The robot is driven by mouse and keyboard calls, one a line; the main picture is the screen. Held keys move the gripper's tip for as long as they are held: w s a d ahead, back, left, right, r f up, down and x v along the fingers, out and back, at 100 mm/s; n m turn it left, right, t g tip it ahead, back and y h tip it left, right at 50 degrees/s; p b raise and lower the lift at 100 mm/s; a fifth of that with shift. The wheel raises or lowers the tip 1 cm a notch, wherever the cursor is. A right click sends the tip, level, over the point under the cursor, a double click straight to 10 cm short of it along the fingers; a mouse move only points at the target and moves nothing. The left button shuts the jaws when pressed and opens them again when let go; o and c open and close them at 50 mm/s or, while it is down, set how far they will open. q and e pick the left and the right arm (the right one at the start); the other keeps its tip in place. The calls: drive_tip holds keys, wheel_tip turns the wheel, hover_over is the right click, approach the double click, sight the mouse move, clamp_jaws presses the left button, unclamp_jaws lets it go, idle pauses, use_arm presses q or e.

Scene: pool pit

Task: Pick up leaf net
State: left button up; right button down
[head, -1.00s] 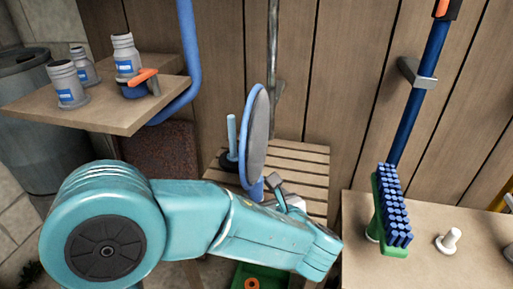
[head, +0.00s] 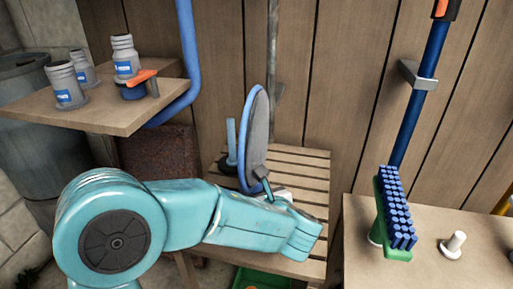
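The leaf net (head: 258,140), a blue oval rim with grey mesh, stands nearly edge-on above a slatted wooden bench at centre. My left arm crosses in front of the bench from the left. A small part of my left gripper (head: 267,188) shows at the lower right edge of the net, touching it or very close. My forearm hides most of this gripper and the bottom of the net, so I cannot tell whether the fingers are closed on it. My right gripper is out of view.
A blue upright peg (head: 230,140) stands just left of the net. A wooden shelf (head: 120,118) with several bottles is at upper left. A blue-bristled brush (head: 396,215) stands by a white peg (head: 454,244) on the right table. A plank wall is close behind.

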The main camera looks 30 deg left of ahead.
sight(258, 118)
use_arm(q)
drive_tip(key=shift+r, duration=0.1)
wheel_tip(258, 118, up, 20)
drive_tip(key=p, duration=0.7)
drive_tip(key=shift+p, duration=0.4)
drive_tip(key=shift+p, duration=0.3)
